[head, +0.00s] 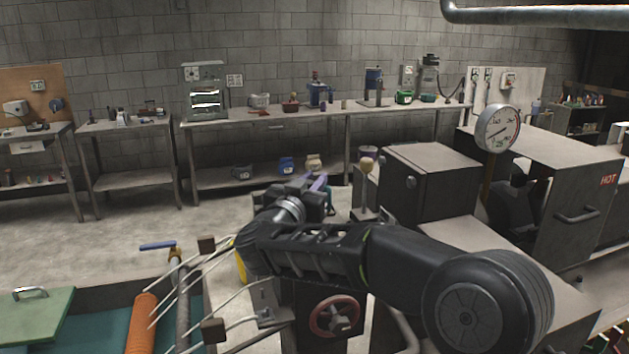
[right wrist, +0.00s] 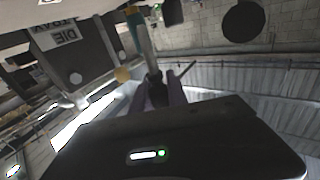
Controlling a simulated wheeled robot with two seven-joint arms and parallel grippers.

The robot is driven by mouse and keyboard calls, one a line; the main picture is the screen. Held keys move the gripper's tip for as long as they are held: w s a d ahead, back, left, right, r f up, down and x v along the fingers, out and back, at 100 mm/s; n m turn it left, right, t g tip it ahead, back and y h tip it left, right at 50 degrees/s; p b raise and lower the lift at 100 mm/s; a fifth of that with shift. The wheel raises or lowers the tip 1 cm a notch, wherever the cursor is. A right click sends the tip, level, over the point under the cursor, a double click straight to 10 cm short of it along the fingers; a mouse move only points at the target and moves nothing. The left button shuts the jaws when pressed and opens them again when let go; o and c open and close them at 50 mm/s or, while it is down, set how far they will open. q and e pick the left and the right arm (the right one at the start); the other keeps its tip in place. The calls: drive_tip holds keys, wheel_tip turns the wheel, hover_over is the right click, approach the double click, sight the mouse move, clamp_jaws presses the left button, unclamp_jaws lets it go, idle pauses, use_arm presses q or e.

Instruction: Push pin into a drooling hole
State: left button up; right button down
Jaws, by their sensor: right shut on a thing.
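My right arm reaches in from the right in the head view, and its gripper (head: 318,185) with purple fingers points away from me near the middle. In the right wrist view the purple fingers (right wrist: 160,97) are shut on a slim grey rod with a teal end (right wrist: 145,42), which looks like the pin. The drooling hole cannot be made out in either view; my arm covers part of the machine. My left gripper is not in view.
A dark machine box (head: 430,185) and a round gauge (head: 497,128) stand to the right. A door marked HOT (head: 580,215) is farther right. A red handwheel (head: 334,316) sits below my forearm, and an orange roll (head: 141,325) lies at lower left. A workbench (head: 270,116) lines the back wall.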

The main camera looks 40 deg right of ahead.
drive_tip(key=c, duration=1.2)
unclamp_jaws()
drive_tip(key=f, duration=0.3)
drive_tip(key=shift+w+a+f+n+y, duration=0.2)
drive_tip(key=shift+f+n+y, duration=0.1)
drive_tip(key=shift+f, duration=0.1)
drive_tip(key=shift+c, duration=0.2)
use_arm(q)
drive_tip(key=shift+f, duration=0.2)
use_arm(e)
drive_tip(key=shift+s+a+b, duration=0.3)
drive_tip(key=shift+a+b, duration=0.1)
drive_tip(key=shift+a, duration=0.2)
drive_tip(key=s+a+r, duration=0.1)
drive_tip(key=s+a, duration=0.1)
drive_tip(key=a, duration=0.1)
drive_tip(key=s+a+r+b, duration=0.1)
drive_tip(key=shift+s+a+r, duration=0.3)
drive_tip(key=shift+a+r, duration=0.05)
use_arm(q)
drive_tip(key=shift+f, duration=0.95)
use_arm(e)
drive_tip(key=shift+s+a+r, duration=0.15)
drive_tip(key=shift+s+r, duration=0.1)
drive_tip(key=shift+r, duration=0.1)
